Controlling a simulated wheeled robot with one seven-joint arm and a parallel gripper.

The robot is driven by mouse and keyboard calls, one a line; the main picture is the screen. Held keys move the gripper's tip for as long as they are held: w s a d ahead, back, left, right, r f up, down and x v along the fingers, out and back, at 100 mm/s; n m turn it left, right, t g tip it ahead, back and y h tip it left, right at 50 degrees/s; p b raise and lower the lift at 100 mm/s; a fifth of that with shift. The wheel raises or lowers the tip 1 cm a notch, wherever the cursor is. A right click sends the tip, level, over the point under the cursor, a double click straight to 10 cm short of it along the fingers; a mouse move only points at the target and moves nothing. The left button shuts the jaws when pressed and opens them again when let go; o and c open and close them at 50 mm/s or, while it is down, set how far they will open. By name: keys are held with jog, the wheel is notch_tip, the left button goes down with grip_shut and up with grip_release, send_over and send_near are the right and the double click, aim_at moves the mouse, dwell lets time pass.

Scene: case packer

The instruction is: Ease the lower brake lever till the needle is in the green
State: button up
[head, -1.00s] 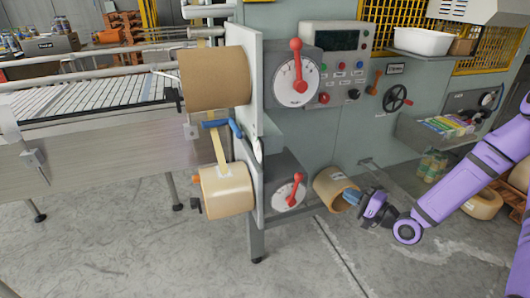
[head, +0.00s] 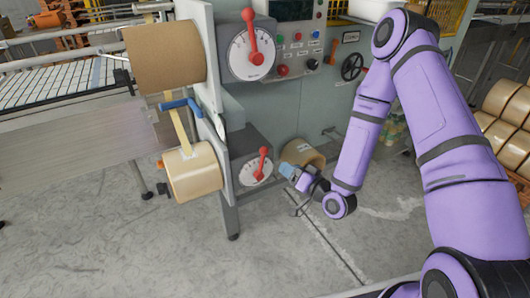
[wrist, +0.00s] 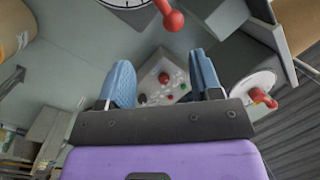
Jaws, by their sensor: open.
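The lower brake lever (head: 262,163) is red and stands near upright over a white dial (head: 255,173) on a grey box, low on the machine. The dial's needle and any green band are too small to read. My gripper (head: 288,171) has blue fingers and is just right of this dial, apart from the lever. In the wrist view my gripper (wrist: 163,80) is open, with nothing held between its fingers. Two red-levered dials show there, one at the top and one at right; I cannot tell which is the lower.
The upper red lever (head: 251,35) and its dial stand above. A large brown roll (head: 165,55) and a smaller tape roll (head: 192,172) are at left. Another roll (head: 302,153) lies behind my gripper. The floor in front is clear.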

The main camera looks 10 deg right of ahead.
aim_at(266, 152)
jog(key=w+a+n, duration=0.1)
jog(key=w+a, duration=0.1)
jog(key=w, duration=0.1)
jog(key=w+a+n+h, duration=0.1)
jog(key=w+a+n, duration=0.1)
jog(key=w+a+r+n+t, duration=0.1)
jog(key=w+a+n, duration=0.1)
jog(key=w, duration=0.1)
jog(key=shift+w+a+r+h, duration=0.1)
jog(key=shift+w+a+h, duration=0.2)
jog(key=shift+w+a, duration=0.05)
jog(key=shift+c, duration=0.2)
